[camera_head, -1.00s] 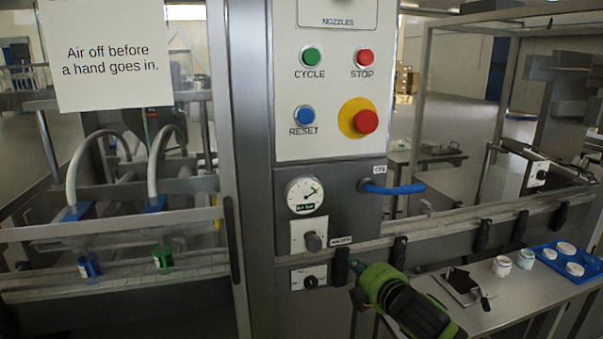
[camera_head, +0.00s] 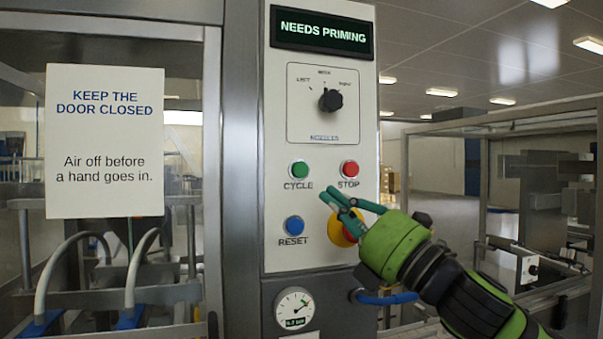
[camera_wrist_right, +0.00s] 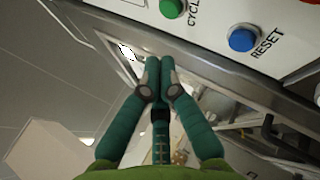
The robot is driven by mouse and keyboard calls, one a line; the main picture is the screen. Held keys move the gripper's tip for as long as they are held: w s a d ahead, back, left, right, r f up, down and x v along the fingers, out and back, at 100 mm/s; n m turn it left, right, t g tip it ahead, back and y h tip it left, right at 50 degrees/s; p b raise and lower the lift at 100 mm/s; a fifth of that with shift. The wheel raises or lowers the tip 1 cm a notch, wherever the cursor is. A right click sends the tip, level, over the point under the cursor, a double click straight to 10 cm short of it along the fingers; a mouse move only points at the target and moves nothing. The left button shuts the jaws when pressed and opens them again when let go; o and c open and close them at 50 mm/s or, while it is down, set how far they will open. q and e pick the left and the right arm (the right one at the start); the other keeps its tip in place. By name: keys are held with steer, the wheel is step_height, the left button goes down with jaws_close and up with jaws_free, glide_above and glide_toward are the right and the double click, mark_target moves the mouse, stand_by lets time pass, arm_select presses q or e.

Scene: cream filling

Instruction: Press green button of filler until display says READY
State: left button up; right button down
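The filler's panel (camera_head: 270,235) faces me. Its display (camera_head: 322,31) reads NEEDS PRIMING. The green button (camera_head: 299,170), labelled CYCLE, is at the panel's left; it also shows at the top edge of the right wrist view (camera_wrist_right: 171,8). My right gripper (camera_head: 330,194) is in front of the panel, below and to the right of the green button and apart from it in the picture. In the right wrist view its two fingertips (camera_wrist_right: 161,65) are together with nothing between them. My left gripper is not in view.
A red STOP button (camera_head: 349,168) is right of the green one. A blue RESET button (camera_head: 293,226) is below. A red emergency stop on yellow (camera_head: 341,236) is partly hidden behind my fingers. A black knob (camera_head: 330,100) is above, and a gauge (camera_head: 294,309) below.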

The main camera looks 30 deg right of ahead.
mark_target(300, 170)
steer(key=r+n+y, duration=0.1)
steer(key=s+a+r+n+y, duration=0.2)
steer(key=r, duration=0.1)
steer(key=shift+s+a+n, duration=0.2)
steer(key=shift+s+n, duration=0.05)
steer(key=shift+n, duration=0.05)
steer(key=shift+w+d+p, duration=0.35)
steer(key=shift+w+p, duration=1.1)
steer(key=shift+p, duration=0.5)
steer(key=shift+w+d+p, duration=0.35)
steer(key=shift+w+p, duration=1.05)
steer(key=shift+p, duration=0.5)
steer(key=shift+w+d+p, duration=0.35)
steer(key=shift+w+p, duration=1.1)
steer(key=shift+p, duration=0.5)
steer(key=shift+w, duration=0.1)
